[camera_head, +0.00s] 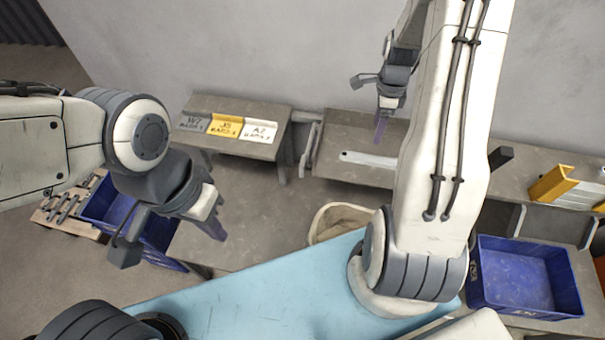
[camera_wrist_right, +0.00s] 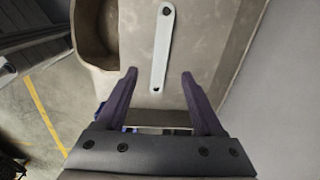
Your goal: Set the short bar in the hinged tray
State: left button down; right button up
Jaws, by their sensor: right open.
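The short bar (camera_head: 368,159) is a flat, pale strip lying on the grey bench at the back. In the right wrist view the bar (camera_wrist_right: 161,48) shows a hole near each end and lies lengthwise ahead of my fingers. My right gripper (camera_head: 381,130) is open and empty above the bench, with the bar's near end between its fingertips in the wrist picture (camera_wrist_right: 158,74). My left gripper (camera_head: 214,226) hangs over the floor at left; whether its jaws are apart is unclear. I cannot tell which container is the hinged tray.
A blue bin (camera_head: 476,290) stands at right, another blue bin (camera_head: 163,263) at left beside a wooden rack (camera_head: 66,216). A labelled board (camera_head: 240,108) is at back left. A yellow bracket (camera_head: 552,184) stands at right.

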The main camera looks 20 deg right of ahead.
jog(key=s+a+r+n, duration=0.1)
jog(key=a+r+n, duration=0.2)
jog(key=a+n, duration=0.3)
jog(key=s+a+r+n, duration=0.1)
jog(key=a+r+n, duration=0.2)
jog(key=a, duration=0.5)
jog(key=s+a+r+n, duration=0.1)
jog(key=a+r+n, duration=0.35)
jog(key=a, duration=0.35)
jog(key=s+a+r+n, duration=0.2)
jog(key=s+a+n, duration=0.3)
jog(key=s+n, duration=0.4)
jog(key=s+a+r+n+y, duration=0.1)
jog(key=s+a+n, duration=0.5)
jog(key=s+n, duration=0.2)
jog(key=shift+s+a+r+n, duration=0.15)
jog(key=shift+s+r+n, duration=0.25)
jog(key=shift+s, duration=0.3)
